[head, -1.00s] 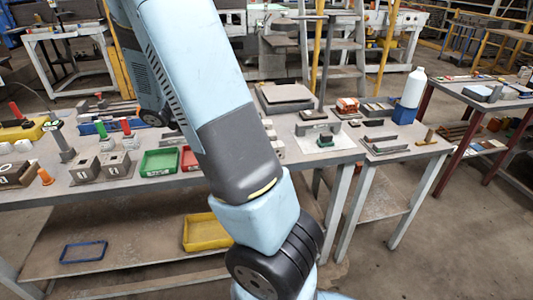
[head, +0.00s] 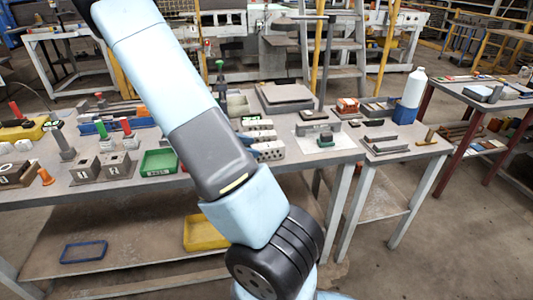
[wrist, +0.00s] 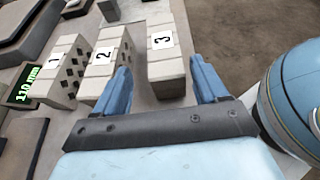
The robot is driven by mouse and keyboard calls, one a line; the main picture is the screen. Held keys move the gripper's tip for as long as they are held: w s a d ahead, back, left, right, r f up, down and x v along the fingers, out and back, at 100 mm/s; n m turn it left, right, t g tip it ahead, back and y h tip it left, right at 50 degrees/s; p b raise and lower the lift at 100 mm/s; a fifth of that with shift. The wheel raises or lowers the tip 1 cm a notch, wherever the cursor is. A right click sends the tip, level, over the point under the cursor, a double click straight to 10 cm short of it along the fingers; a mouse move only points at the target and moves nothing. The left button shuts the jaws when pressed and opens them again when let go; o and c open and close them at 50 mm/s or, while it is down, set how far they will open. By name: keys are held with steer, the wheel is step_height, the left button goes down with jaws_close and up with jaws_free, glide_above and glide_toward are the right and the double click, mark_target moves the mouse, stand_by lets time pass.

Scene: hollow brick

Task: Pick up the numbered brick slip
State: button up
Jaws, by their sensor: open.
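Three pale bricks with number labels lie side by side in the wrist view: brick 1 (wrist: 58,80), brick 2 (wrist: 100,82) and brick 3 (wrist: 165,64). Dark holes show on bricks 1 and 2. My gripper (wrist: 163,84) is open and empty, its two blue fingers pointing toward the bricks. The near end of brick 3 appears between the fingers, with a gap on each side. The left finger overlaps brick 2 in the picture; I cannot tell whether they touch. In the head view, blue finger parts show beside pale bricks (head: 262,125), partly hidden by my arm.
A "110 mm" display (wrist: 23,84) stands left of the bricks. In the head view, a green tray (head: 160,161) lies left of my arm and a grey slab (head: 286,97) lies behind the bricks. A white bottle (head: 411,90) stands further right.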

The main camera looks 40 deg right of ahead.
mark_target(264, 150)
steer(key=shift+s+x, duration=0.25)
steer(key=shift+x, duration=2.75)
steer(key=shift+a, duration=0.1)
steer(key=shift+c, duration=0.2)
steer(key=c, duration=1.2)
